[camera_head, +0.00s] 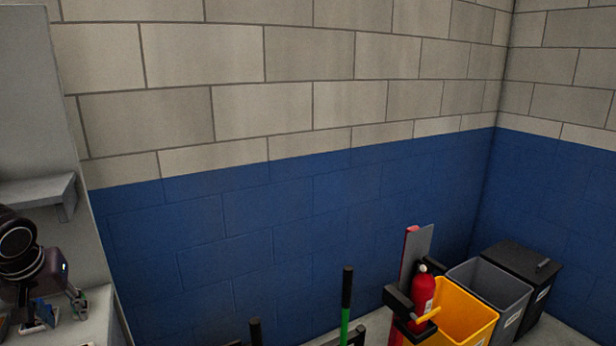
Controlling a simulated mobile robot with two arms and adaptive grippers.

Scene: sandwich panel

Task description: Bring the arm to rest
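My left gripper (58,308) is at the lower left edge, with its dark arm coming in from the left. Its fingers look spread apart, with nothing visibly held between them. It is over or in front of a grey shelf or counter (95,318). A small blue item (45,314) shows by the fingers; I cannot tell whether it touches them. My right gripper is out of view.
A grey panel with a small ledge (40,188) stands at the left. A red fire extinguisher (423,292), a yellow bin (462,325), a grey bin (510,310) and a black bin (540,275) stand lower right. A green-and-black handle (346,300) rises at bottom centre before the blue wall (260,240).

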